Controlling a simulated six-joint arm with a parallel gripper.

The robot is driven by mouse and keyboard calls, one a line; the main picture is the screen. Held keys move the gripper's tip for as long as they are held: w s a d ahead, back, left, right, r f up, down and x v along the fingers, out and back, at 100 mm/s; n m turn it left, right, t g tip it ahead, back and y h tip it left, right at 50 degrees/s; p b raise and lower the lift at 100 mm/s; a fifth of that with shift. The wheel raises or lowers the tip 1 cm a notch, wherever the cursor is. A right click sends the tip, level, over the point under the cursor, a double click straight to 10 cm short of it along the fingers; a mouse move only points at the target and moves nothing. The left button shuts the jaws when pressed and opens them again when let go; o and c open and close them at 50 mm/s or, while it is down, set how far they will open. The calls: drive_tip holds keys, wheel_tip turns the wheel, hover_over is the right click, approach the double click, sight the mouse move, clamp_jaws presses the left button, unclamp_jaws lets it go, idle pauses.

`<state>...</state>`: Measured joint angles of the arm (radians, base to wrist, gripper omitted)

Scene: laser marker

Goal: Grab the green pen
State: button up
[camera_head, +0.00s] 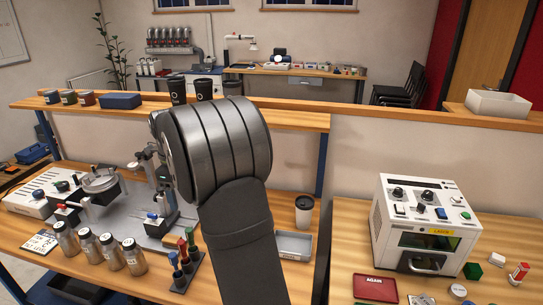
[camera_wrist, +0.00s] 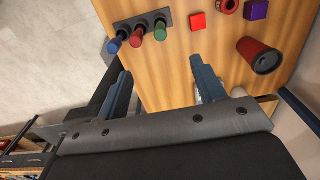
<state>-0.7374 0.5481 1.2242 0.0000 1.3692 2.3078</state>
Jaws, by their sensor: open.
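The green pen (camera_head: 191,235) stands upright in a small dark holder (camera_head: 186,279), beside a red pen (camera_head: 183,246) and a blue pen (camera_head: 174,260). In the wrist view the green pen (camera_wrist: 160,33) is at the right end of the holder, near the top. My gripper (camera_wrist: 163,80) is open, with two blue-grey fingers spread wide and bare tabletop between them. The pen lies beyond the fingertips, apart from them.
Several grey-capped jars (camera_head: 110,250) stand left of the holder. A grey tray (camera_head: 293,245) and a cup (camera_head: 303,212) are to its right. In the wrist view a dark red cup (camera_wrist: 258,54) and a red block (camera_wrist: 198,21) sit right of the pens.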

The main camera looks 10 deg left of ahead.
drive_tip(key=c, duration=0.6)
wheel_tip(320, 180, down, 19)
drive_tip(key=shift+f, duration=0.1)
idle(0.4)
